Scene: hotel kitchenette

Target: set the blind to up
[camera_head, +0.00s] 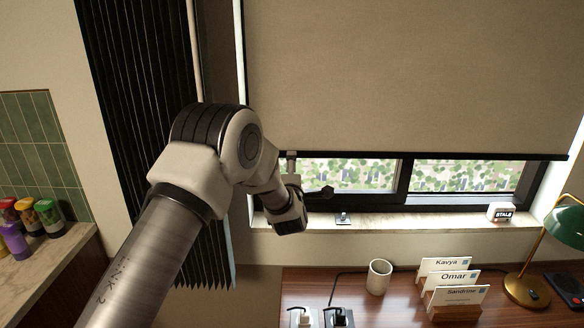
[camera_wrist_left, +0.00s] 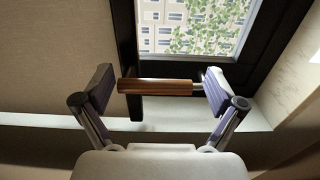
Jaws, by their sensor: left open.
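The tan blind (camera_head: 400,70) is lowered over most of the window, and its dark bottom bar (camera_head: 440,156) leaves a strip of glass uncovered below. The blind also shows at the left of the left wrist view (camera_wrist_left: 50,60). My left gripper (camera_head: 308,177) is at the window's lower left, near the bar's left end. In the left wrist view its two fingers (camera_wrist_left: 157,92) are apart. A brown wooden handle (camera_wrist_left: 155,87) with a thin metal end appears between them; whether it touches either finger is unclear. It is hidden in the head view. My right gripper is not in view.
The sill (camera_head: 400,219) holds a small dark item (camera_head: 343,218) and a white block (camera_head: 501,212). Below, the desk (camera_head: 400,312) carries a mug (camera_head: 379,277), name cards (camera_head: 452,285) and a green lamp (camera_head: 566,220). A dark pleated curtain (camera_head: 130,100) hangs left.

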